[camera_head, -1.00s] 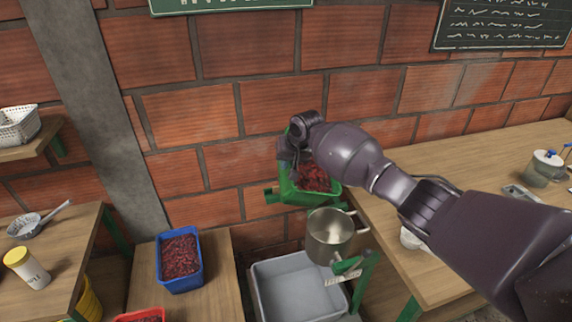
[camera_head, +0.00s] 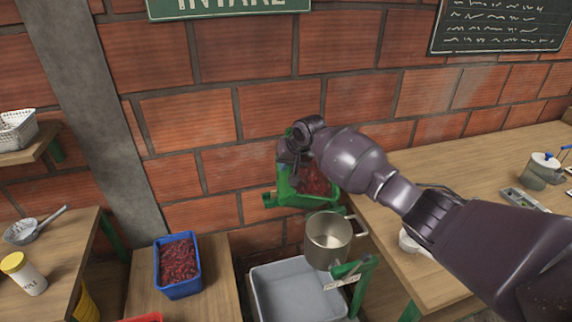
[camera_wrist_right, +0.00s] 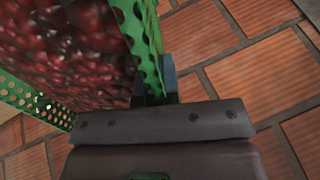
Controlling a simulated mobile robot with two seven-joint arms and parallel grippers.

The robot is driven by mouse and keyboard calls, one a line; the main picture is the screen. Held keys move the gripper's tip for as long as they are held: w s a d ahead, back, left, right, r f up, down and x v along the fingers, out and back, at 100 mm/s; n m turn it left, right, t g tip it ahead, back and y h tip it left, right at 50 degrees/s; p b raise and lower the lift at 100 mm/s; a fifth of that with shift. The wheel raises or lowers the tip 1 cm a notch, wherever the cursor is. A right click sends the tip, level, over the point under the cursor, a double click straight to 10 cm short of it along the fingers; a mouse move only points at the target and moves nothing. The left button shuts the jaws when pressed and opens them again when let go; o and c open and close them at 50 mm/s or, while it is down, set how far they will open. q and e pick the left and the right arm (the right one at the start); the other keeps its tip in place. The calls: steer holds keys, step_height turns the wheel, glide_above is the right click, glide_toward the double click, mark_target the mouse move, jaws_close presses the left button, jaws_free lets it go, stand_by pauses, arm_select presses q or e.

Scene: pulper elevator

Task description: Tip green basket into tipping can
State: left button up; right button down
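The green basket (camera_head: 298,197), full of red cherries (camera_head: 314,180), hangs in the air in front of the brick wall. My right gripper (camera_head: 287,168) is at its left side. In the right wrist view its fingers (camera_wrist_right: 163,82) are closed on the basket's perforated green wall (camera_wrist_right: 148,45). The cherries are still inside. The tipping can (camera_head: 329,241), a silver metal pot, stands upright on a green stand just below and in front of the basket. It looks empty inside. My left gripper is not in view.
A grey tub (camera_head: 298,290) sits below the can. A blue basket of cherries (camera_head: 178,265) stands on the low wooden bench at left. A wooden table (camera_head: 450,170) runs along the right, under my right arm.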

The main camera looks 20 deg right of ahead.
steer(key=shift+r, duration=0.35)
steer(key=shift+s+d+r+t+y, duration=0.4)
steer(key=shift+s+r+t+y, duration=0.3)
steer(key=shift+t, duration=0.3)
steer(key=shift+w, duration=0.15)
steer(key=shift+d+r, duration=0.1)
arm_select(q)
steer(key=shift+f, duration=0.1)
arm_select(e)
steer(key=shift+s+d+r+t+y, duration=0.2)
steer(key=shift+s+d+t+y, duration=0.1)
steer(key=shift+s+t, duration=0.15)
steer(key=shift+s+d+r+t+y, duration=0.15)
steer(key=shift+s+t+y, duration=0.15)
steer(key=shift+s+t, duration=0.15)
arm_select(q)
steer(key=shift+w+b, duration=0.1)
steer(key=shift+b, duration=0.2)
arm_select(e)
steer(key=shift+s+d, duration=0.1)
arm_select(q)
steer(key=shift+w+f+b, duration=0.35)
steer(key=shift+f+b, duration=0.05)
steer(key=shift+b, duration=0.55)
arm_select(e)
steer(key=shift+s+d+t+y, duration=0.5)
steer(key=shift+s+d+t, duration=0.15)
steer(key=shift+s+t, duration=0.35)
